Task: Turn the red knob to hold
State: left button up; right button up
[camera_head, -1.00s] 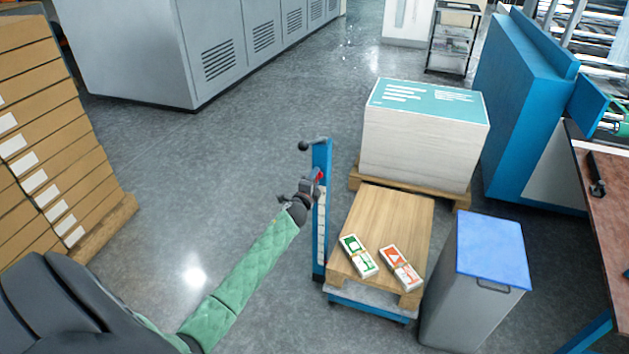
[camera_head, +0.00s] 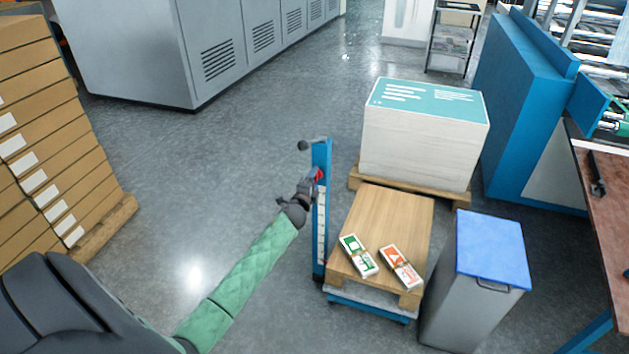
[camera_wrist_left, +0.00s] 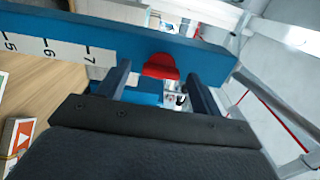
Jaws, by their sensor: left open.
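The red knob (camera_wrist_left: 160,67) sits on the blue post (camera_wrist_left: 150,28) of a small lift cart. In the left wrist view it shows just beyond and between the two fingers of my left gripper (camera_wrist_left: 160,85), which are apart with a gap around it. In the head view my left gripper (camera_head: 312,186) is up against the blue post (camera_head: 322,225), and only a bit of the red knob (camera_head: 319,174) shows past it. Contact between fingers and knob cannot be told. My right gripper is not in view.
A numbered white scale (camera_wrist_left: 55,50) runs along the post. The cart's wooden board (camera_head: 390,225) carries two small packs (camera_head: 400,267). A large paper stack (camera_head: 422,140) stands behind, and a grey bin (camera_head: 480,270) with a blue lid stands right. The floor left of the post is clear.

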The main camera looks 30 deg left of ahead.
pick_arm(q)
jog(key=v, duration=0.6)
jog(key=shift+s+b, duration=0.4)
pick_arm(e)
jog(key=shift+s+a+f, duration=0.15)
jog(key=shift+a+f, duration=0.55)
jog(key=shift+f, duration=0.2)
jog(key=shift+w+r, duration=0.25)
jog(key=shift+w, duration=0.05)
